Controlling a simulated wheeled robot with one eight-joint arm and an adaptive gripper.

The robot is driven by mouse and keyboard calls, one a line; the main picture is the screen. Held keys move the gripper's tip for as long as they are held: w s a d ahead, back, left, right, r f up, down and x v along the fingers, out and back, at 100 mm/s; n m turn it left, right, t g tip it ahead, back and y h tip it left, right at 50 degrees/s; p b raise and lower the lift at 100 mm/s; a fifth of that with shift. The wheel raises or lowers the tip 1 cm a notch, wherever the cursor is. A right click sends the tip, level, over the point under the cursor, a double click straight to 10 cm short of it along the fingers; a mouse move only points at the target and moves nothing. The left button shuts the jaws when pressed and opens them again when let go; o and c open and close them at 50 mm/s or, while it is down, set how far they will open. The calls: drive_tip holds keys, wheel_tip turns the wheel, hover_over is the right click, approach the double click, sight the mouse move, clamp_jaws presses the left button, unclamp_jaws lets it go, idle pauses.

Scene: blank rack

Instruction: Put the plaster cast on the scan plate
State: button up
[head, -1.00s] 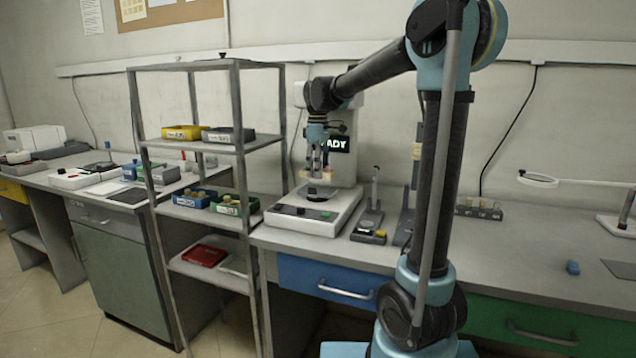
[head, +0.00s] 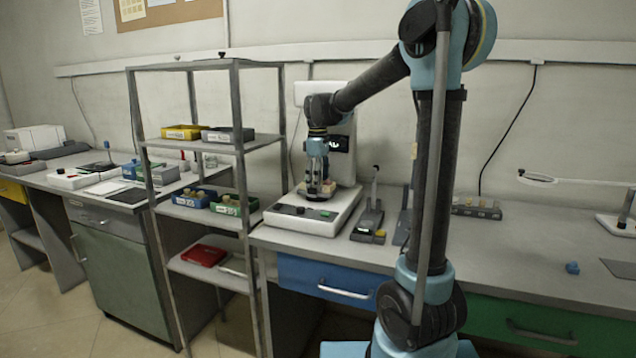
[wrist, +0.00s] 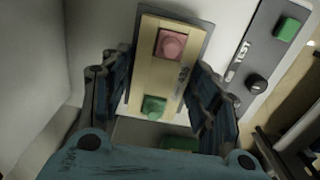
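The plaster cast, a beige block (wrist: 158,75) with a pink raised square and a green knob on top, lies between the two fingers of my gripper (wrist: 160,95) in the wrist view. The fingers appear to press on its two long sides. In the head view my gripper (head: 319,186) points straight down at the white scanner (head: 345,212), with the cast low at its fingertips. A dark plate (wrist: 185,19) shows past the cast's far end, under it or just below it. Whether the cast rests fully on the scan plate is hard to tell.
The scanner's front panel has a green button (wrist: 287,29) and a dark knob (wrist: 257,84). A metal shelf rack (head: 240,150) with coloured bins stands left of the scanner. A small stand (head: 369,220) is close on its right. The bench further right is mostly clear.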

drive_tip(key=shift+r, duration=0.1)
drive_tip(key=shift+r, duration=3.75)
